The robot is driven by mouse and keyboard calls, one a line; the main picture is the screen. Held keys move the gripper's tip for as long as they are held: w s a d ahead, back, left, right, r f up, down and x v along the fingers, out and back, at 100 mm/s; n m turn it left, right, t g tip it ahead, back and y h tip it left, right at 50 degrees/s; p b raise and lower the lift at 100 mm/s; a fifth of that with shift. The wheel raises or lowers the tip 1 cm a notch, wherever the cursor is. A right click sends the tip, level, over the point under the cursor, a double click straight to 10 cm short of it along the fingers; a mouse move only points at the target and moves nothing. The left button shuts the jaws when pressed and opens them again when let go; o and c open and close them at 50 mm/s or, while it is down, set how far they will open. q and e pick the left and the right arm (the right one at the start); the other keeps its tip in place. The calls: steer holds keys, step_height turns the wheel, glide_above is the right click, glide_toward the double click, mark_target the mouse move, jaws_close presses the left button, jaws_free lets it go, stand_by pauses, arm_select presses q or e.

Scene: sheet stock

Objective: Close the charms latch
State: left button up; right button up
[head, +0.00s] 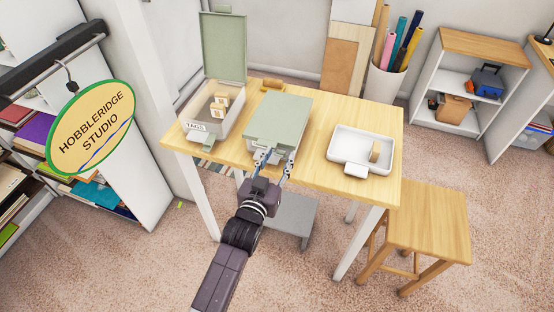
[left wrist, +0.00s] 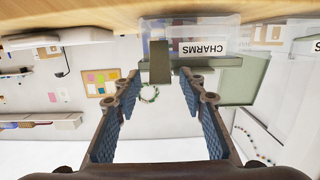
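The charms box (head: 275,125) is a clear box with a pale green lid, shut, in the middle of the wooden table. In the left wrist view its front carries a CHARMS label (left wrist: 205,47). The latch (left wrist: 160,62) is an olive tab at the lid's front edge; I cannot tell whether it is fastened. My left gripper (head: 278,157) is at the box's front, and in the left wrist view its fingers (left wrist: 158,78) are spread open with the latch in line with the gap between their tips. The gripper hides the latch in the head view. My right gripper is not in view.
A TAGS box (head: 213,118) with its green lid (head: 223,48) standing open is left of the charms box. A white tray (head: 343,148) with a wooden piece is to the right. A stool (head: 425,215) stands at front right; a hanging sign (head: 92,128) is at left.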

arm_select(q)
steer(key=v, duration=1.2)
